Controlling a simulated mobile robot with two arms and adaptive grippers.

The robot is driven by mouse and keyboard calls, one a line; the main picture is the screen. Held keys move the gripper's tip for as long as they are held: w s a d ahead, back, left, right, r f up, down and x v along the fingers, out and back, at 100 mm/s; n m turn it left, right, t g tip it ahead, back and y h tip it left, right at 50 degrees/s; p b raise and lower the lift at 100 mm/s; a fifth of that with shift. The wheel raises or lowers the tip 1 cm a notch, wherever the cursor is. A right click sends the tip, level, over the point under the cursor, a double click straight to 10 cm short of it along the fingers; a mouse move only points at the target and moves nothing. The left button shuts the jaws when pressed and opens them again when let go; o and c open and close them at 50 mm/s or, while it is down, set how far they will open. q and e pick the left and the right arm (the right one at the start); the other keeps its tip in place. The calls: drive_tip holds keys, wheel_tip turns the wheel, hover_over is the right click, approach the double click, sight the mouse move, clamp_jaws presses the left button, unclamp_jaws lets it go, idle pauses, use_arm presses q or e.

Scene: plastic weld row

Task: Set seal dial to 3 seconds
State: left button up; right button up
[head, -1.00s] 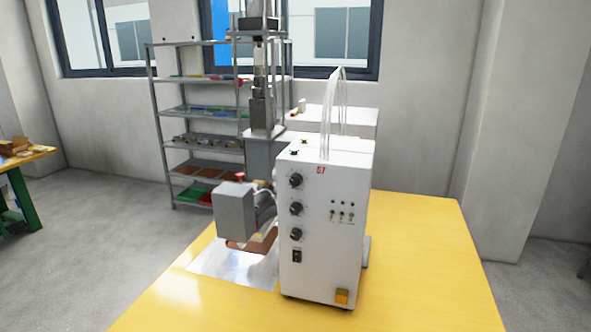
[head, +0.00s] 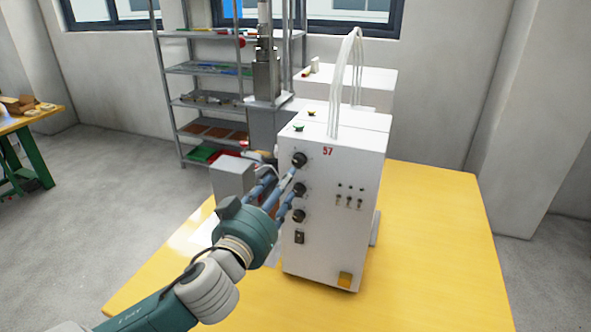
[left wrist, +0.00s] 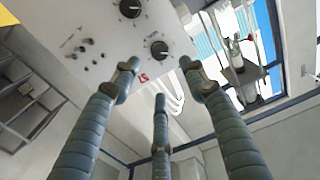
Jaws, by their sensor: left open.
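Dial markings are too small to read. My left gripper (head: 289,182) is open, its fingers pointing at the upper dials. In the left wrist view, its spread fingers (left wrist: 158,76) frame the top dial (left wrist: 158,48), with the middle dial (left wrist: 130,8) beyond. Contact cannot be told. My right gripper is out of view.
A grey box-shaped head (head: 232,178) stands close left of the panel. The yellow table (head: 430,235) is clear to the right. Shelving (head: 205,100) stands behind.

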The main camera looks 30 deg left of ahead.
sight(298, 163)
use_arm(q)
drive_tip(key=p+x, duration=0.2)
drive_tip(key=x, duration=0.6)
drive_tip(key=shift+a, duration=0.1)
drive_tip(key=shift+w, duration=0.4)
drive_tip(key=shift+w+a+f, duration=0.1)
drive_tip(key=shift+w+a, duration=0.05)
drive_tip(key=shift+w, duration=0.15)
drive_tip(key=shift+c, duration=0.5)
clamp_jaws()
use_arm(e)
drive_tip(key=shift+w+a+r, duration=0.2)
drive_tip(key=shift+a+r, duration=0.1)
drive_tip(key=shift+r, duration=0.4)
